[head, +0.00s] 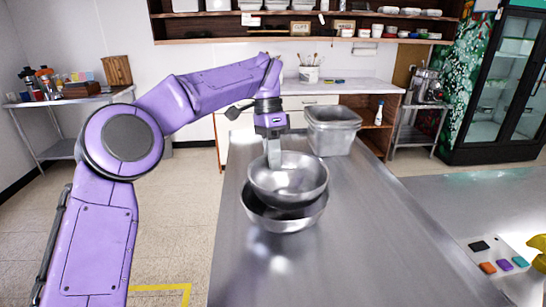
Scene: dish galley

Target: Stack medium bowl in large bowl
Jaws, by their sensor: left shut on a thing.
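The medium bowl (287,186) is shiny metal and round. It sits tilted slightly above or inside the large bowl (283,221), a wider metal bowl on the steel table. Whether the two bowls touch cannot be told from this view. My left gripper (274,158) points down and is shut on the far-left rim of the medium bowl. The medium bowl hides most of the large bowl's inside.
A deep metal container (333,131) stands behind the bowls on the steel table (350,230). The table is clear in front and to the right. At the lower right, a pale board (500,262) carries coloured blocks.

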